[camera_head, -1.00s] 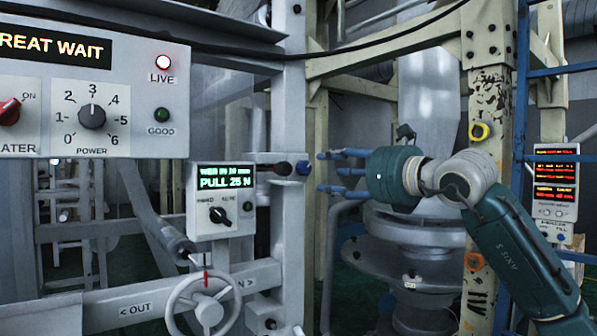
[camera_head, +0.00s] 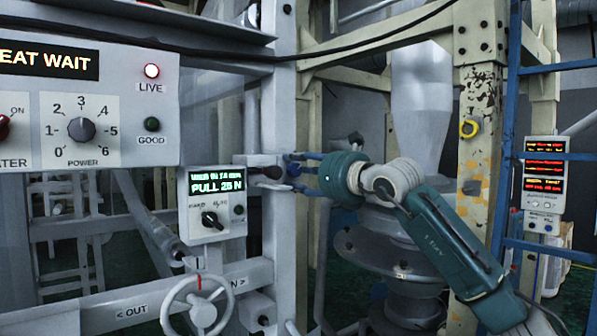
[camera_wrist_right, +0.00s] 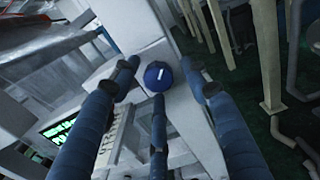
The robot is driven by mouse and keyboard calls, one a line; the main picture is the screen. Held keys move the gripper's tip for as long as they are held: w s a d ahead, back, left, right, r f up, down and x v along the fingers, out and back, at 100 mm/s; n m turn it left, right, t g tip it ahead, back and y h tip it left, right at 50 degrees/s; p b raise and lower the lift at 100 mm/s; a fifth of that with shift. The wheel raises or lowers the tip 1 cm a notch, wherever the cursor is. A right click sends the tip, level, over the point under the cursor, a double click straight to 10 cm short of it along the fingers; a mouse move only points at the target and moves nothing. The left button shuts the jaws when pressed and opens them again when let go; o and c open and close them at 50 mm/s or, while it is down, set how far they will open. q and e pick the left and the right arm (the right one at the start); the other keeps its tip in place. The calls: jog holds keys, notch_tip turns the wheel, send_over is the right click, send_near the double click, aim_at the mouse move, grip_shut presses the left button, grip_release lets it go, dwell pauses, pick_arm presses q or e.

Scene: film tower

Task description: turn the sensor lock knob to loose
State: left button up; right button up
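The round blue knob with a white mark (camera_wrist_right: 158,75) sits on a pale grey post in the right wrist view. In the head view the knob (camera_head: 293,170) is small and partly mixed with the blue fingers. My right gripper (camera_head: 299,172) comes from the right with its blue fingers spread. In the wrist view the open fingers (camera_wrist_right: 160,92) stand left, right and below the knob, which lies between their tips. I cannot tell whether any finger touches it. The knob's scale or labels are not readable. My left gripper is not in view.
A small display box (camera_head: 212,203) reads PULL 25 N, with a handwheel (camera_head: 202,306) below. A heater panel (camera_head: 85,120) stands left. A worn cream column (camera_head: 478,150) stands behind my right arm.

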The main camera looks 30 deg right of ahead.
jog(key=c, duration=0.8)
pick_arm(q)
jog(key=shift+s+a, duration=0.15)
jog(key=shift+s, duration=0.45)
pick_arm(e)
jog(key=shift+c, duration=0.8)
jog(key=shift+f+n, duration=0.1)
jog(key=shift+n, duration=0.2)
jog(key=n, duration=0.3)
jog(key=shift+n+p, duration=0.3)
jog(key=shift+n, duration=0.1)
jog(key=n+p, duration=0.1)
jog(key=n, duration=0.3)
jog(key=n+p, duration=0.1)
jog(key=n, duration=0.4)
pick_arm(q)
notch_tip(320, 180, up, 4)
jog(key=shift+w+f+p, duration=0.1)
jog(key=shift+p, duration=0.6)
pick_arm(e)
jog(key=n, duration=0.4)
jog(key=shift+n, duration=0.3)
jog(key=shift+c, duration=0.2)
